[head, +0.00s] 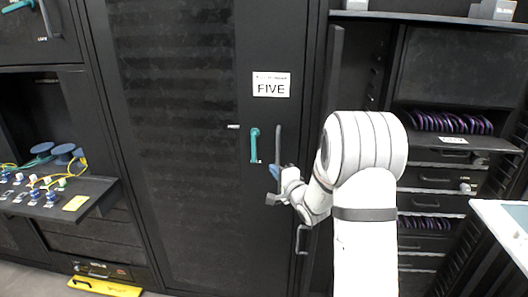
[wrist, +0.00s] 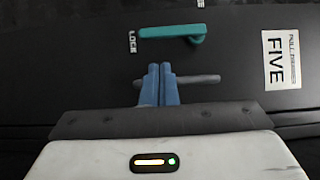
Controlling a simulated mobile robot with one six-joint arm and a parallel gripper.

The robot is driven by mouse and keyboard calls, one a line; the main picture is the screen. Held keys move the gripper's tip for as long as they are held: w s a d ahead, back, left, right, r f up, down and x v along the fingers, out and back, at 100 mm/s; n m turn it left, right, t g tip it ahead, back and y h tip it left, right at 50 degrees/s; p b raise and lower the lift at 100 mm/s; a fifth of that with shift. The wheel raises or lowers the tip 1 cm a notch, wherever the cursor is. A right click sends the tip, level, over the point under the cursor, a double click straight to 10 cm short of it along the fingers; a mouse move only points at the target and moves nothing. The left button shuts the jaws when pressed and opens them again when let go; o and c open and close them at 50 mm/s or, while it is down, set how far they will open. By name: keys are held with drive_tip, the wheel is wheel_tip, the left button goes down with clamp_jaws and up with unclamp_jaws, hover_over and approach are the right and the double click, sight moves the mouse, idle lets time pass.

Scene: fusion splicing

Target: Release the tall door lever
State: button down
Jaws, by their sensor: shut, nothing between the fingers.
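The tall door (head: 180,150) is a black panel with a mesh face, and it looks shut. Its teal lever (head: 254,145) hangs straight down from a pivot at its top. In the wrist view the lever (wrist: 165,31) lies across the top, its free end beside the LOCK marking (wrist: 132,41). A grey bar handle (head: 278,145) stands upright just right of the lever. My gripper (head: 274,172) is near the lower part of this handle, below and right of the lever. In the wrist view its blue fingers (wrist: 160,68) are together and empty, overlapping the handle (wrist: 205,80); contact is unclear.
A white FIVE sign (head: 271,85) is above the lever. At left, a shelf (head: 95,190) with cables and connectors juts out. At right are an open rack with purple cables (head: 445,122) and a pale table corner (head: 505,225). A yellow case (head: 105,287) lies on the floor.

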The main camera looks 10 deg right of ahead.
sight(255, 147)
idle(0.3)
drive_tip(key=p+x, duration=0.3)
drive_tip(key=x, duration=0.6)
drive_tip(key=shift+w, duration=0.4)
drive_tip(key=shift+a, duration=0.1)
